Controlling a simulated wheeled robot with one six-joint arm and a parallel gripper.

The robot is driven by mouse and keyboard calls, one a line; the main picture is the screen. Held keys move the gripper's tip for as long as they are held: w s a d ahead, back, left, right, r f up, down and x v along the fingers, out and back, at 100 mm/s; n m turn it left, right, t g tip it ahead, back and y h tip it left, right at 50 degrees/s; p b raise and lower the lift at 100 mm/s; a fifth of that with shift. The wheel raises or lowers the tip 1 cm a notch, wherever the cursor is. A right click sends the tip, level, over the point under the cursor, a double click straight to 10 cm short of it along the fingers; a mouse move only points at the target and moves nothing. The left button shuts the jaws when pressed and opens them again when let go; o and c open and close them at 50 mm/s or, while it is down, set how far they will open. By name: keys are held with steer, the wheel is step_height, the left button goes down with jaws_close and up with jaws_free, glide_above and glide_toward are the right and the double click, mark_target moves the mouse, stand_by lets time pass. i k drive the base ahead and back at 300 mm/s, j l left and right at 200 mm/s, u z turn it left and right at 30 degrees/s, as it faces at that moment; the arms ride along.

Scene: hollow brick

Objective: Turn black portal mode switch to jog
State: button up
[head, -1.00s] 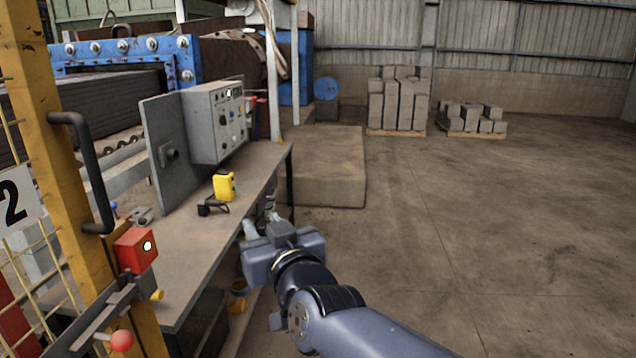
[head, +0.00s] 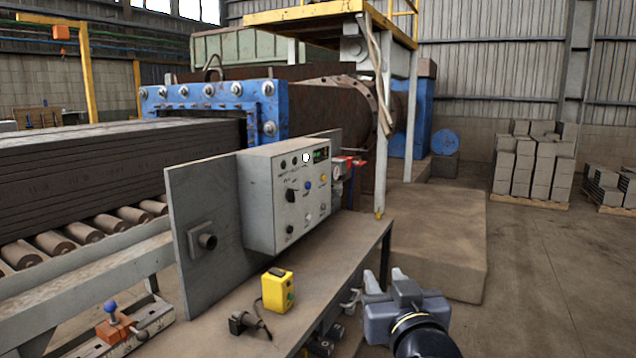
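The grey control box (head: 286,196) stands at the back of the workbench, fixed to a grey upright plate. Its front panel carries several knobs, buttons and a small green display. A black switch (head: 292,194) with a pointed handle sits on the left middle of the panel; its labels are too small to read. Another black knob (head: 290,229) sits lower on the panel. My gripper (head: 388,283) is at the lower right, beside the bench's right edge and apart from the box. Its two fingers point away from me and look parted, with nothing seen between them.
A yellow button box (head: 278,290) and a black plug-like part (head: 247,324) with a cable lie on the workbench (head: 225,322). A roller conveyor (head: 85,234) with dark slabs is at left. Floor on the right is clear, with block pallets (head: 533,165) behind.

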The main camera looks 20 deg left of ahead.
mark_target(290, 195)
steer(key=i+l+u, duration=0.1)
steer(key=i+u, duration=0.25)
steer(key=i, duration=0.2)
steer(key=i+l+u, duration=0.35)
steer(key=i, duration=0.15)
steer(key=i+l+u, duration=0.3)
steer(key=i, duration=0.25)
steer(key=i+l+u, duration=0.7)
steer(key=l+u, duration=0.2)
steer(key=l, duration=0.1)
